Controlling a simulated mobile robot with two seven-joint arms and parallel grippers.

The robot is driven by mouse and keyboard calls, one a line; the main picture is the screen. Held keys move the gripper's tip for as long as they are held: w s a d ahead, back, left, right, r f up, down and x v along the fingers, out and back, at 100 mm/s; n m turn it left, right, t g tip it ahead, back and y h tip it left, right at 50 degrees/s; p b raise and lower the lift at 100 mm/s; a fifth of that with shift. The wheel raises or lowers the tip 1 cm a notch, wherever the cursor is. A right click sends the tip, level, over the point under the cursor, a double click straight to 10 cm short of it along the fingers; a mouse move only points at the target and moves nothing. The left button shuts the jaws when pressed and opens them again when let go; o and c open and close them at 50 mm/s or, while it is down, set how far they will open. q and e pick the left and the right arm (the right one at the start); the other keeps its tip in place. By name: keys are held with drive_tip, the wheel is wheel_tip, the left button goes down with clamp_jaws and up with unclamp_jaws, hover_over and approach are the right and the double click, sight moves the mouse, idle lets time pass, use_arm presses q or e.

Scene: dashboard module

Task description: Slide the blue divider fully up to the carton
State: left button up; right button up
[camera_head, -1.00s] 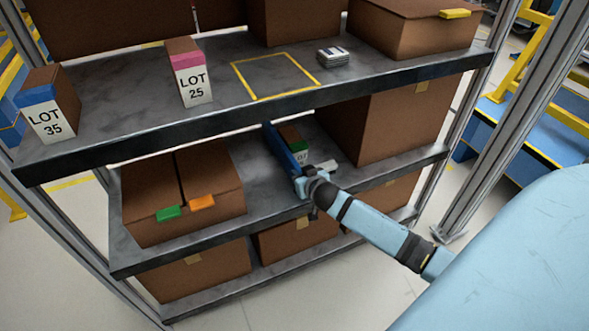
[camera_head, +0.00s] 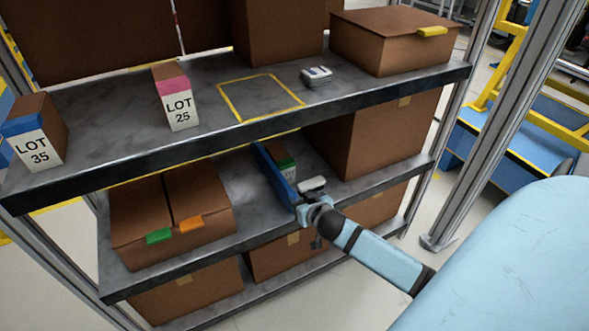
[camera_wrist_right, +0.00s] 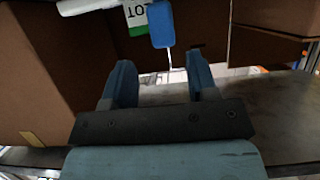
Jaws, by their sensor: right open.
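The blue divider (camera_head: 273,176) stands on the middle shelf, running front to back, in the head view. A small brown carton with a green band (camera_head: 284,163) stands close along its right side; whether they touch I cannot tell. My right gripper (camera_head: 308,207) is at the shelf's front edge, by the divider's front end. In the right wrist view, my right gripper (camera_wrist_right: 160,72) is open and empty, its two fingers apart. The divider's blue front end (camera_wrist_right: 162,25) shows beyond the fingertips, with the carton's green-banded LOT label (camera_wrist_right: 137,14) beside it. My left gripper is not in view.
A white object (camera_head: 312,183) lies right of the small carton. A large brown carton (camera_head: 372,135) stands farther right. A carton with green and orange tabs (camera_head: 172,215) is at left, with free shelf between it and the divider. The upper shelf (camera_head: 115,115) overhangs.

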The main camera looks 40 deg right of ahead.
drive_tip(key=v, duration=0.6)
drive_tip(key=shift+s+p, duration=0.3)
drive_tip(key=shift+p, duration=0.1)
